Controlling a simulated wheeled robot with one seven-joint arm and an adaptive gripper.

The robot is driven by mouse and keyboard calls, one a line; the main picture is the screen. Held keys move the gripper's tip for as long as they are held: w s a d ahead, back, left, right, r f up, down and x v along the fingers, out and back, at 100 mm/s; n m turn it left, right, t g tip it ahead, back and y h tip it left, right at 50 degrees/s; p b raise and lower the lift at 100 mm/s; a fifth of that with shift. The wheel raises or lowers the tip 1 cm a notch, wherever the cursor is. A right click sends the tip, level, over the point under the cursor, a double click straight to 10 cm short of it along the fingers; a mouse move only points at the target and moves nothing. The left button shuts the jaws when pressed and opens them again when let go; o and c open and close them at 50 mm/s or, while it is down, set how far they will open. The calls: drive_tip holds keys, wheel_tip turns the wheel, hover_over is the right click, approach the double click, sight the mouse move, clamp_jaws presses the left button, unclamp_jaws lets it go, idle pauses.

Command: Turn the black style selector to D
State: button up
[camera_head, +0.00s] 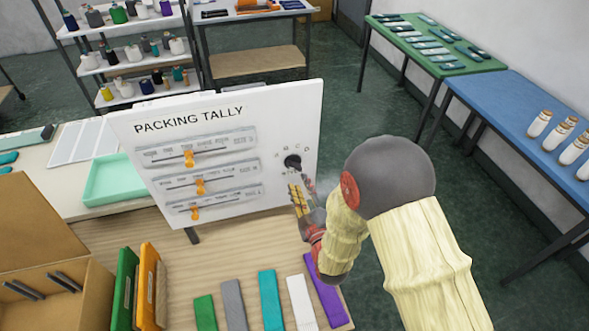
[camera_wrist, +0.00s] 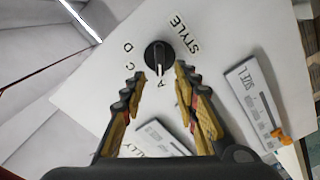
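The black style selector (camera_head: 292,161) is a round knob on the white "PACKING TALLY" board (camera_head: 225,120). In the wrist view the selector (camera_wrist: 156,54) has a pale pointer mark directed toward the letter A (camera_wrist: 160,84). The letters C (camera_wrist: 130,67) and D (camera_wrist: 128,47) lie to its left there, and the word STYLE (camera_wrist: 184,33) to its upper right. No B can be made out. My gripper (camera_head: 301,193) is just in front of and below the selector. In the wrist view my gripper (camera_wrist: 157,80) is open, its fingertips apart on either side just below the selector; contact cannot be told.
The board also carries three sliders with orange handles (camera_head: 189,158). Below it, coloured strips (camera_head: 270,300) lie on the wooden table (camera_head: 190,265). Green and orange binders (camera_head: 149,285) and a cardboard box (camera_head: 85,295) stand at left.

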sight(294, 169)
drive_tip(key=w, duration=0.3)
drive_tip(key=w+a, duration=0.1)
drive_tip(key=w, duration=0.3)
drive_tip(key=shift+w+a, duration=0.15)
drive_tip(key=shift+a, duration=0.05)
drive_tip(key=shift+c, duration=0.3)
clamp_jaws()
